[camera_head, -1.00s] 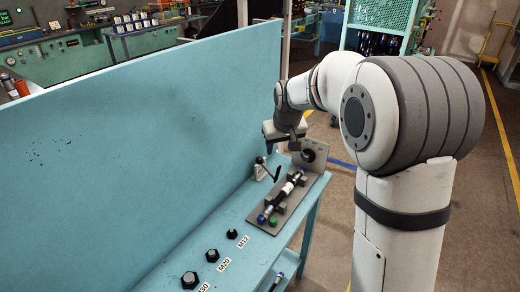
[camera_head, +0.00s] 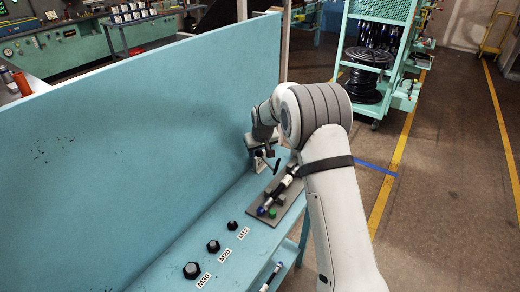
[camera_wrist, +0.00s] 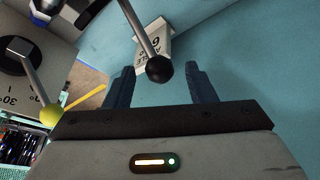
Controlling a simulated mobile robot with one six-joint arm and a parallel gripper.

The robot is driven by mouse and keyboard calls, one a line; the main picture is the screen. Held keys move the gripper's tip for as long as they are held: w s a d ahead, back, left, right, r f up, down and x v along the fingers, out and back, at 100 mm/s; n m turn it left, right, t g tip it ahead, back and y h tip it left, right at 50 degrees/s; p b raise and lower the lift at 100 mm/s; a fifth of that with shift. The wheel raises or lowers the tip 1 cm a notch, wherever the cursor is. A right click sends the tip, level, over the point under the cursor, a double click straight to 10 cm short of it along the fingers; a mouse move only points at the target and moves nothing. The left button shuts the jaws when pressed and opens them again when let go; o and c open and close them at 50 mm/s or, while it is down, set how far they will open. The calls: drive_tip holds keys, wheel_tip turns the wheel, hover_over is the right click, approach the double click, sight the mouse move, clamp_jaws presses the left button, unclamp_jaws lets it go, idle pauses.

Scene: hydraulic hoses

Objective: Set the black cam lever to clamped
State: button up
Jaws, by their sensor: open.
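The black cam lever shows in the wrist view as a grey rod ending in a black ball (camera_wrist: 158,69). The ball appears between the two dark blue fingers of my gripper (camera_wrist: 160,80), near their tips, with space on both sides. My gripper is open and holds nothing; whether the ball is at finger depth I cannot tell. In the head view my gripper (camera_head: 264,146) is just above the small black lever (camera_head: 271,165) at the far end of the bench. My arm hides part of that area.
A second lever with a yellow ball (camera_wrist: 50,115) sits by an angle-marked grey plate (camera_wrist: 52,50). A white printed label (camera_wrist: 150,45) is behind the black lever. In the head view, a grey fixture plate (camera_head: 292,208) holds a hose. Several black fittings, including one (camera_head: 192,270), line the bench.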

drive_tip(key=shift+w+f, duration=0.1)
drive_tip(key=shift+f, duration=0.2)
drive_tip(key=shift+c, duration=0.4)
clamp_jaws()
drive_tip(key=shift+d, duration=0.25)
drive_tip(key=shift+a, duration=0.25)
drive_tip(key=shift+f+b, duration=0.1)
drive_tip(key=shift+b, duration=0.4)
